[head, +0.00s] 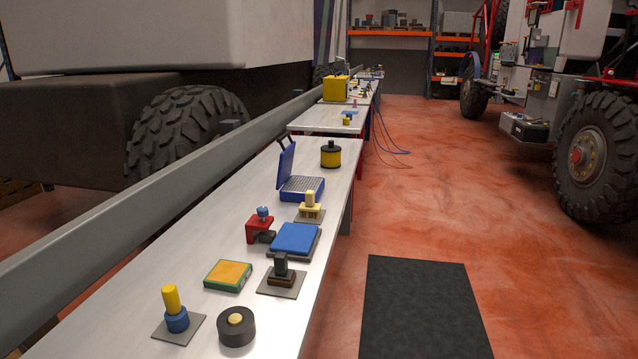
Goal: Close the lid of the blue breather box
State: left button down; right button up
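A blue box with an open lid (287,167) stands on the long white workbench (225,205), toward its far part. The lid stands up nearly vertical at the box's left side. A dark handle-like piece shows at the lid's top. The box's base (302,196) has a blue wall and a grey, grid-like inside. Neither of my grippers is in view.
A yellow and black cylinder (331,154) stands just behind the box. A yellow part (310,203), a red vise-like part (260,228) and a flat blue-topped block (296,239) stand nearer. Open floor with a black mat (420,305) lies right of the bench.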

aim_at(286, 157)
jog(key=i+l+u, duration=0.2)
jog(key=i+l, duration=0.2)
jog(key=l, duration=0.2)
jog(key=i+l+u, duration=0.25)
jog(key=l, duration=0.35)
jog(key=i+l+u, duration=0.1)
jog(key=i+l, duration=0.15)
jog(key=i+l+u, duration=0.1)
jog(key=l, duration=0.35)
jog(key=i+l+u, duration=0.1)
jog(key=l, duration=0.3)
jog(key=i+l+u, duration=0.1)
jog(key=l, duration=0.25)
jog(key=i, duration=0.1)
